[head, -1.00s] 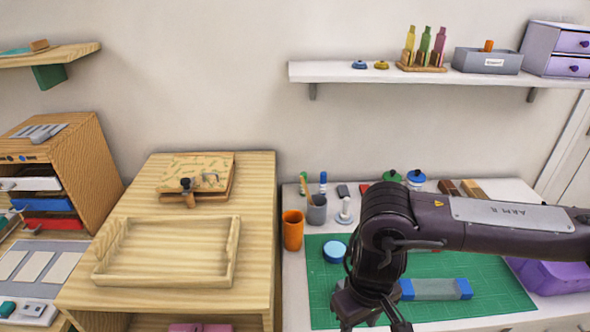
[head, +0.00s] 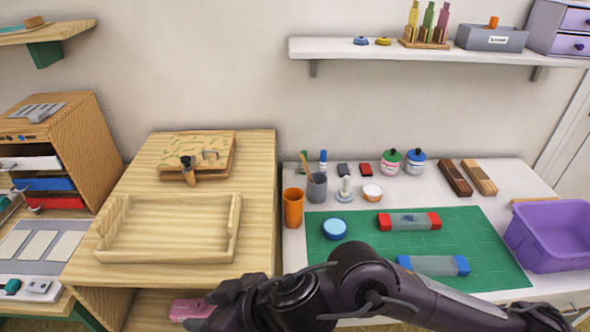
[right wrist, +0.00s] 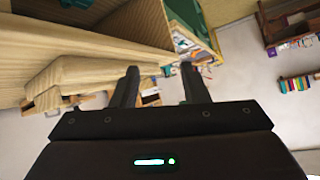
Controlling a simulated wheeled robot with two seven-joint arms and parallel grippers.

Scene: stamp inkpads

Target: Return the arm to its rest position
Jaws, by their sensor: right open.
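My right arm crosses the bottom of the head view from the lower right, low in front of the green mat (head: 480,235) and the wooden cabinet. Its hand end is at the bottom, before the cabinet's front. The right gripper (right wrist: 158,78) shows in the right wrist view with two dark fingers apart and nothing between them; it is open and empty. Its fingertips are not clear in the head view. My left gripper is not in view.
A wooden tray (head: 165,256) and a patterned box (head: 208,150) sit on the cabinet. The mat holds a red-ended block (head: 409,221), a blue-ended block (head: 438,265) and a blue round pad (head: 334,228). A purple bin (head: 550,238) stands right. A pink item (head: 188,309) lies on the cabinet's lower shelf.

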